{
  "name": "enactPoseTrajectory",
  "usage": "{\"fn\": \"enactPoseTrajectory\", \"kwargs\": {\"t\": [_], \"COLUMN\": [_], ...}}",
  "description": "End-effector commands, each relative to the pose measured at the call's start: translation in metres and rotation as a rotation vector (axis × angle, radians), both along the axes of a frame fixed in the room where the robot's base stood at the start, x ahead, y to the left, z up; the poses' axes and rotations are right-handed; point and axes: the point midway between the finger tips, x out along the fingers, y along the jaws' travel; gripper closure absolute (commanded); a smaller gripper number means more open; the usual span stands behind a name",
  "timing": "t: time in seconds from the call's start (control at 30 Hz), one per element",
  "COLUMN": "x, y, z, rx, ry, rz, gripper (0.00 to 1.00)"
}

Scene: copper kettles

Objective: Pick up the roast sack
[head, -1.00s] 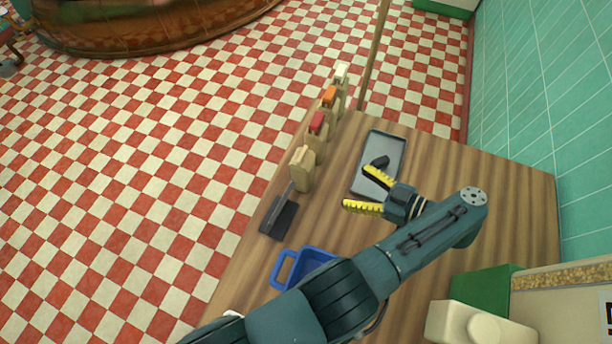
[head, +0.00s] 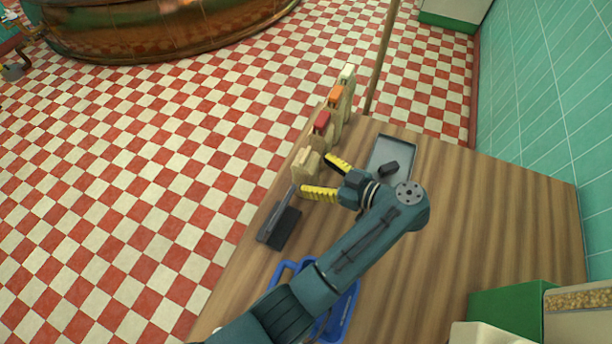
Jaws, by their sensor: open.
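Several small tan sacks stand in a row along the left edge of the wooden counter. The nearest has a plain beige top (head: 304,162). Behind it are sacks with a red top (head: 321,124), an orange top (head: 337,97) and a white top (head: 347,78). I cannot read a label telling which is the roast sack. My gripper (head: 315,174) is open and empty, its yellow fingers pointing left at the beige-topped sack. One fingertip is just right of that sack and the other overlaps its base; I cannot tell whether they touch it.
A grey tray (head: 407,147) with a dark object (head: 389,169) lies behind my gripper. A black-based tool (head: 284,229) lies in front of the sacks. A blue handled container (head: 343,317) is partly under my arm. A green box (head: 505,309) stands at the right. The counter's middle right is clear.

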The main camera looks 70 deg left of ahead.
Motion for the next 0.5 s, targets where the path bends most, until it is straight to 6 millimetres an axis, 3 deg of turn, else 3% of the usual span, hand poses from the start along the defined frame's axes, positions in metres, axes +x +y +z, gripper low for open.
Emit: {"fn": "enactPoseTrajectory", "kwargs": {"t": [0.17,0.37,0.4,0.5], "x": [-0.020,-0.021,-0.021,-0.021], "y": [0.022,0.024,0.024,0.024], "z": [-0.012,-0.011,-0.011,-0.011], "rx": [0.000,-0.001,-0.001,-0.001], "ry": [0.000,0.001,0.001,0.001], "rz": [0.002,0.000,0.000,0.000], "gripper": [0.15,0.15,0.17,0.36]}}
